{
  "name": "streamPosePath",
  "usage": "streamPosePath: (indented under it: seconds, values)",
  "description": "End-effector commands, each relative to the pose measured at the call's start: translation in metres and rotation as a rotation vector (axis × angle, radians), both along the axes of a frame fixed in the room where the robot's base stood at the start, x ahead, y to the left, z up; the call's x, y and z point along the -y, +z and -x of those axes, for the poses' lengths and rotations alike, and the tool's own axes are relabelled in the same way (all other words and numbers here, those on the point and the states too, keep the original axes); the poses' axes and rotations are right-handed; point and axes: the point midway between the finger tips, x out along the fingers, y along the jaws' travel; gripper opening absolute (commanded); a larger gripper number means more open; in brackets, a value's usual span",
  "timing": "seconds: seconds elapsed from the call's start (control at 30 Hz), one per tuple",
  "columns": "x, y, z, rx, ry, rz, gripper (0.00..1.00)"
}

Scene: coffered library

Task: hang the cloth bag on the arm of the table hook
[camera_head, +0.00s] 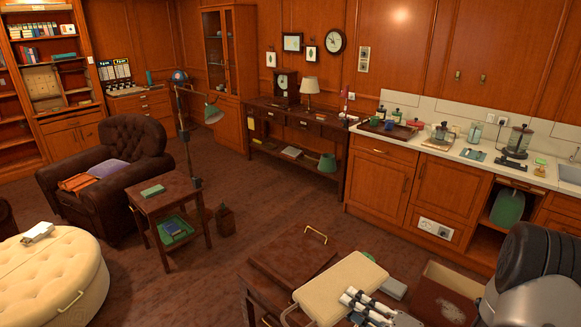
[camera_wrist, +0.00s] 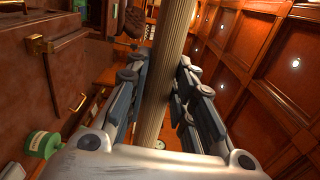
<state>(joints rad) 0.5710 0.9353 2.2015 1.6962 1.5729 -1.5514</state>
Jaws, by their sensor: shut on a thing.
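The cloth bag (camera_head: 342,283) is a flat cream shape with rounded corners, in the lower middle of the head view. A thin loop, seemingly its handle, shows at its lower left. My gripper (camera_head: 352,298) is shut on the bag, at its near right side. In the wrist view the bag (camera_wrist: 167,60) is a ribbed beige strip running between the two fingers. The table hook cannot be told for certain. A brass bar (camera_head: 316,234) bends up at the back of the dark wooden table (camera_head: 290,258), apart from the bag; the bag hides part of this table.
An open box-like compartment (camera_head: 455,278) lies right of the bag. The kitchen counter (camera_head: 480,152) stands behind at right. A small side table (camera_head: 172,200) and a tufted ottoman (camera_head: 50,265) stand at left. Carpet between them is free.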

Motion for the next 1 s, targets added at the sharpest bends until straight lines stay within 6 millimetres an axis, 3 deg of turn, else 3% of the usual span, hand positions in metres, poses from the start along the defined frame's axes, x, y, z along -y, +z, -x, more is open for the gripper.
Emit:
streamPosePath:
  seconds: [0.4,1.0]
  values:
    - [0.002,-0.003,0.0029,-0.003,-0.357,0.0,0.0]
    - [0.0039,-0.003,0.0031,0.001,-0.375,0.0,0.0]
